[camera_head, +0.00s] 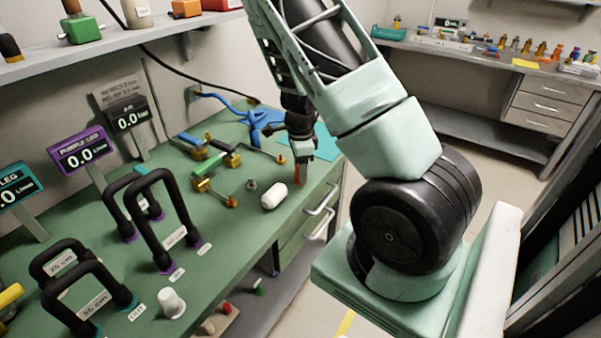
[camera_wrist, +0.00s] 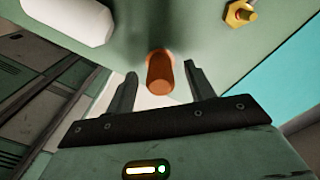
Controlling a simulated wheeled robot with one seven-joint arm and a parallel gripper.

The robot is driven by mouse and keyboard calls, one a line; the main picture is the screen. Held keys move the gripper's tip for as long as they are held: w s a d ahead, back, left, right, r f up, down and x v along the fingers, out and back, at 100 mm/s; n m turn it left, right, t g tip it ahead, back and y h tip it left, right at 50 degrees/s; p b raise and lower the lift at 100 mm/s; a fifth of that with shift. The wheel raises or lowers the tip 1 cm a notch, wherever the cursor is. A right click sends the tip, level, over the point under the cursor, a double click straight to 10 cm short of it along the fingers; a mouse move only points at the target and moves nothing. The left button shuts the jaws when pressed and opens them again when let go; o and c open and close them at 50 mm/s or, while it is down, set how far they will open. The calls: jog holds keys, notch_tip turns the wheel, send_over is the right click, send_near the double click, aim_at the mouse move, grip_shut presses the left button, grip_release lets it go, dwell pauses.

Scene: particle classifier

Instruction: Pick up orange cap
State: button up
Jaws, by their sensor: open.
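The orange cap (camera_wrist: 160,72) shows in the wrist view between and just beyond the two fingertips of my gripper (camera_wrist: 158,84). It looks like a small orange cylinder on the green bench top near its edge. In the head view the orange cap (camera_head: 299,174) is a small orange shape right below my gripper (camera_head: 300,158). The fingers are apart, one on each side of the cap. I cannot tell whether either finger touches it. My gripper points down over the right edge of the bench.
A white cylinder (camera_head: 274,195) lies left of the cap, also in the wrist view (camera_wrist: 68,18). A brass fitting (camera_wrist: 240,13) and a cyan sheet (camera_wrist: 285,60) are near. Valves and fittings (camera_head: 205,165) lie behind. Drawers (camera_head: 305,225) are below the bench edge.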

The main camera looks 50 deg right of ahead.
jog(key=c, duration=0.9)
jog(key=shift+c, duration=0.2)
notch_tip(320, 180, up, 10)
jog(key=shift+r+p, duration=0.1)
jog(key=shift+p, duration=0.7)
